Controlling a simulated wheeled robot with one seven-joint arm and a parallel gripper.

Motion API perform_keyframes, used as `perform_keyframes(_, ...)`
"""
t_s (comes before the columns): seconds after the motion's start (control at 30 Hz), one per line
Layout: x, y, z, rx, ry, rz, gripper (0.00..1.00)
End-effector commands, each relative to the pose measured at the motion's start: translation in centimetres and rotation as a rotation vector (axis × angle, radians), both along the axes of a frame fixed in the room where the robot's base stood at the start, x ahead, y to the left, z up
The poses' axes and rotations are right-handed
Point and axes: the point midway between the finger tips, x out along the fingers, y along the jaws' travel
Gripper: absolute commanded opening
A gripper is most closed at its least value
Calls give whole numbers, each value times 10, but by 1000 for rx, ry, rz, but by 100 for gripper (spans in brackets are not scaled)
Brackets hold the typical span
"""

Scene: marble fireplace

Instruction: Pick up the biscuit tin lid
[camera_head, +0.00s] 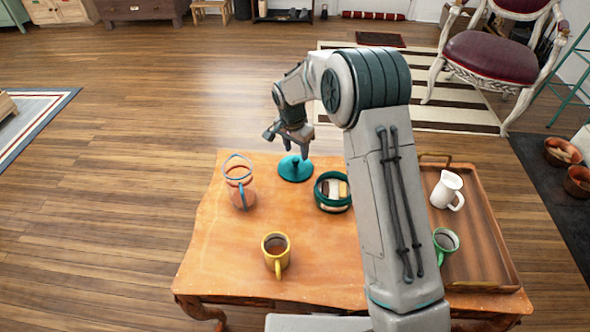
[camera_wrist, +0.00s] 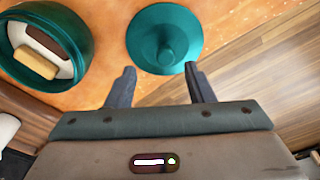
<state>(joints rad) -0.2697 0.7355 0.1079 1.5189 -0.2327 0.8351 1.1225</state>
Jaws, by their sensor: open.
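The biscuit tin lid (camera_head: 294,170) is a teal disc with a knob, lying near the far edge of the wooden table. In the wrist view the lid (camera_wrist: 164,38) lies just beyond my fingertips, its knob pointing up. My gripper (camera_head: 297,148) is above the lid, open and empty; in the wrist view its two fingers (camera_wrist: 160,72) are spread apart with the knob roughly between and ahead of them. The teal biscuit tin (camera_head: 332,206) stands open to the right of the lid with biscuits inside. The tin (camera_wrist: 84,72) also shows at the wrist view's upper left.
A wooden tray (camera_head: 485,240) at right holds a white pitcher (camera_head: 447,190); a green mug (camera_head: 446,240) is partly behind my arm.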

Motion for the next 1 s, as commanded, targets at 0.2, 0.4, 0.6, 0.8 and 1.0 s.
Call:
perform_keyframes(0.2, 2, 0, -13, 1, 1, 0, 48)
perform_keyframes(0.4, 8, 3, -42, 0, 2, 0, 48)
perform_keyframes(0.6, 10, 1, -59, 0, 0, 0, 48)
perform_keyframes(0.8, 11, 2, -58, 0, 0, 0, 42)
perform_keyframes(1.0, 10, 1, -58, 0, 0, 0, 0)
